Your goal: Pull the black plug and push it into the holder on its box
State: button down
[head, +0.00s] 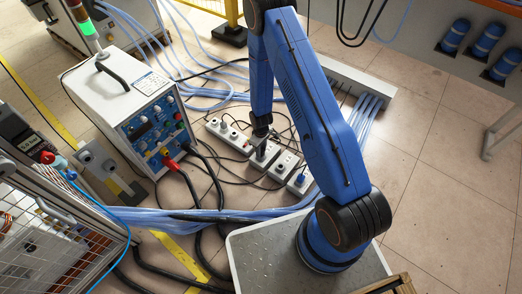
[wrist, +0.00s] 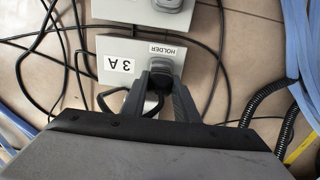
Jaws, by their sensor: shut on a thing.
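My gripper (wrist: 160,80) is shut on the black plug (wrist: 152,104), which shows as a dark body between the fingers in the wrist view. The fingers mostly hide it, and I cannot tell whether it is seated in anything. They reach over the near edge of a pale box (wrist: 112,48) marked "3 A" and "HOLDER". A grey holder (wrist: 166,56) stands on this box just beyond the fingertips. In the head view my gripper (head: 262,134) points down over the row of pale boxes, and the plug cannot be made out.
Another pale box (wrist: 128,10) with a grey fitting lies beyond. Thin black cables run around the boxes. A white box (head: 230,136) and a box with a blue plug (head: 299,181) lie in the row.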

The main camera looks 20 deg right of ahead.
jog(key=shift+f, duration=0.45)
jog(key=c, duration=1.3)
grip_release()
notch_tip(320, 180, up, 17)
jog(key=shift+r, duration=0.2)
